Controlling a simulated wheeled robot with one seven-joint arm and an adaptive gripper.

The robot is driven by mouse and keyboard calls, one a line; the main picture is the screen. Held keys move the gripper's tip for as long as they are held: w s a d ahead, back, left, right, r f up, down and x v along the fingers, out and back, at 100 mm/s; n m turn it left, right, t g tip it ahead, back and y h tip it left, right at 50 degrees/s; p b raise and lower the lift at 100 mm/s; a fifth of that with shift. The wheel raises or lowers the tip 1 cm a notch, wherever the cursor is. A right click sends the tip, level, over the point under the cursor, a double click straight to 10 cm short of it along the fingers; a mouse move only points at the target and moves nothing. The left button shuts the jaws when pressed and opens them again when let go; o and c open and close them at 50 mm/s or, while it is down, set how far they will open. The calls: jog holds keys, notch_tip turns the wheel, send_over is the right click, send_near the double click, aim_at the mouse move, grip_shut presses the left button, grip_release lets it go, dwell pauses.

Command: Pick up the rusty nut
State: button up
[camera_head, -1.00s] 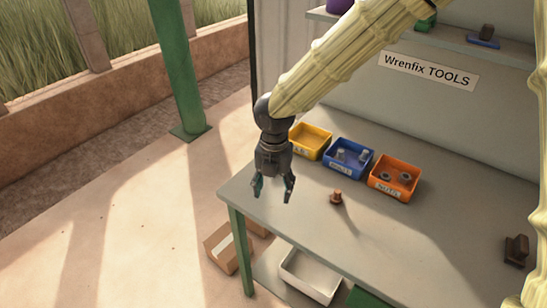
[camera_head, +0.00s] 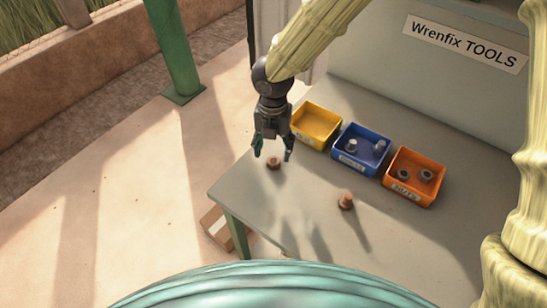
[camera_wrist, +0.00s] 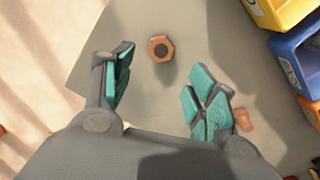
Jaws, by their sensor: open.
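The rusty nut (camera_head: 273,162) lies on the grey table near its left corner, just under my gripper's fingertips in the head view. In the wrist view the nut (camera_wrist: 160,48) is a brown hexagon with a dark hole, lying flat between the lines of the two fingers and beyond their tips. My gripper (camera_head: 273,152) points down, open and empty; it also shows in the wrist view (camera_wrist: 160,78) with teal finger pads spread apart. I cannot tell its exact height above the nut.
A rusty bolt-like piece (camera_head: 346,201) stands on the table (camera_head: 300,200) to the right. Yellow (camera_head: 316,126), blue (camera_head: 361,149) and orange (camera_head: 415,178) bins line the back; the blue and orange ones hold metal parts.

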aim_at(273, 160)
jog(key=shift+s+f, duration=0.15)
jog(key=shift+s, duration=0.25)
jog(key=f, duration=0.1)
jog(key=w+f+p, duration=0.1)
jog(key=f, duration=0.1)
jog(key=w+f, duration=0.1)
jog(key=f, duration=0.1)
jog(key=shift+w+f, duration=0.1)
jog(key=shift+w, duration=0.1)
jog(key=shift+s+f, duration=0.25)
jog(key=shift+s, duration=0.3)
jog(key=shift+w+f, duration=0.4)
jog(key=shift+s+r, duration=0.15)
jog(key=shift+s, duration=0.05)
jog(key=c, duration=1.1)
jog(key=shift+c, duration=0.2)
